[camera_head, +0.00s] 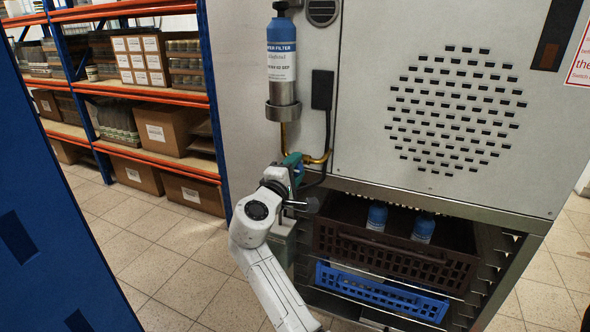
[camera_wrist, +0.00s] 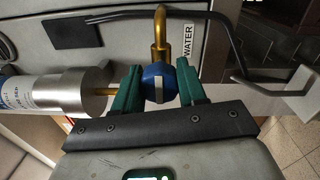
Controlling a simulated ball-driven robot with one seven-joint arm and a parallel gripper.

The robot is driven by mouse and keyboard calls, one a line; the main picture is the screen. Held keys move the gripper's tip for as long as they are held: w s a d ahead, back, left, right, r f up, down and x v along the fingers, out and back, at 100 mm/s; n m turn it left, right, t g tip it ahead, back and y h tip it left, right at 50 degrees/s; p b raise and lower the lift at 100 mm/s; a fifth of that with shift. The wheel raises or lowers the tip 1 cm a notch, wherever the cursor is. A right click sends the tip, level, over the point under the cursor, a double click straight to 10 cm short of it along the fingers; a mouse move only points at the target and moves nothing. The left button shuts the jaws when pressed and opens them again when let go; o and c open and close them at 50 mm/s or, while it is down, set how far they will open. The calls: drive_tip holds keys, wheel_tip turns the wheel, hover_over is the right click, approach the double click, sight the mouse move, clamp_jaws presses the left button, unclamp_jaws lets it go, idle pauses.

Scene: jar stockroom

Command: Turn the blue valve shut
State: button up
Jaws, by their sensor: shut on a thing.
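The blue valve (camera_wrist: 158,80) is a round blue knob with a pale bar across its face. It sits on a brass pipe (camera_wrist: 161,35) beside a label reading WATER. In the wrist view my gripper (camera_wrist: 158,88) has its two green fingers on either side of the knob, shut on it. In the head view my gripper (camera_head: 291,164) is at the brass pipe below the water filter, and only a little blue of the valve (camera_head: 299,172) shows there. The pale bar runs roughly up and down in the wrist view.
A blue and silver water filter (camera_head: 281,62) hangs above the valve on a grey machine. A black cable (camera_head: 327,135) runs close by. Below are a brown crate (camera_head: 390,255) with blue-capped bottles and a blue crate (camera_head: 380,290). Shelves of boxes (camera_head: 165,125) stand at the left.

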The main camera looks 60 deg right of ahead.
drive_tip(key=shift+f, duration=0.1)
drive_tip(key=o, duration=1.1)
drive_tip(key=shift+c, duration=0.2)
drive_tip(key=s+a, duration=0.1)
drive_tip(key=a, duration=0.9)
drive_tip(key=shift+s+a+f, duration=0.2)
drive_tip(key=shift+s+a, duration=0.1)
drive_tip(key=shift+a, duration=0.1)
drive_tip(key=s+a+r+p, duration=0.1)
drive_tip(key=a+r+p, duration=0.6)
drive_tip(key=a, duration=0.3)
drive_tip(key=shift+s+p, duration=0.2)
drive_tip(key=shift+p, duration=0.35)
